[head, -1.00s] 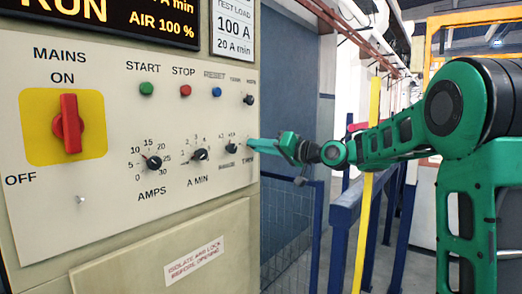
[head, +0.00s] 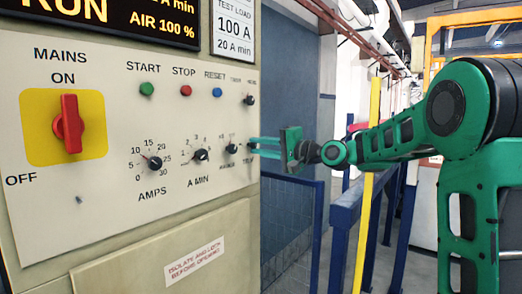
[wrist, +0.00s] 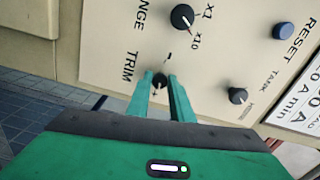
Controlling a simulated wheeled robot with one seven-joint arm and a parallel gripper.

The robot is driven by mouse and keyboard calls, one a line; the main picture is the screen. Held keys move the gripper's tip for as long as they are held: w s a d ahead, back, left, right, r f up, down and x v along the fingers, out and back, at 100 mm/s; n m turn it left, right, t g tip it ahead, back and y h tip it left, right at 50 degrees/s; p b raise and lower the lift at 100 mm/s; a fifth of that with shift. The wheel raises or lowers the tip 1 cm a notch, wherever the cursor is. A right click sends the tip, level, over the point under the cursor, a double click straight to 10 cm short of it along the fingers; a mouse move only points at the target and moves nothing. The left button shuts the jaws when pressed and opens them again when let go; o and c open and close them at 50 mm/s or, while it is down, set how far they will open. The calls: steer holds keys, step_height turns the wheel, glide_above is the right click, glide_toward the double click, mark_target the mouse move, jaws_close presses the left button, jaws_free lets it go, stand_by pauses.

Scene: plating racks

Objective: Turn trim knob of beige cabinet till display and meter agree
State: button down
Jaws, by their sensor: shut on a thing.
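The beige cabinet (head: 110,215) fills the left of the head view. Its small dark trim knob (wrist: 160,80) sits above the TRIM label at the panel's right edge. My gripper (head: 252,147) reaches it from the right. In the wrist view the green fingers (wrist: 160,84) stand on either side of the knob, shut on it. In the head view the fingers hide most of the knob. The display (head: 100,18) is cut off at the top and shows RUN, part of an A min line and AIR 100 %. No meter shows in either view.
The range knob (head: 231,148), reset button (head: 217,92) and tank knob (head: 249,99) are close to my gripper. The red mains switch (head: 69,124) points up at ON. A test load card (head: 234,28) reads 100 A, 20 A min. Blue railings (head: 345,215) stand right of the cabinet.

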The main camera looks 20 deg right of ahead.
steer(key=shift+w+d+m, duration=0.15)
steer(key=shift+d+m, duration=0.1)
steer(key=shift+m, duration=0.05)
steer(key=c, duration=1.6)
jaws_free()
steer(key=shift+w, duration=0.1)
steer(key=shift+o, duration=0.2)
steer(key=shift+a, duration=0.1)
steer(key=v, duration=1)
steer(key=shift+s+d, duration=0.2)
steer(key=shift+s, duration=0.15)
steer(key=shift+f, duration=0.2)
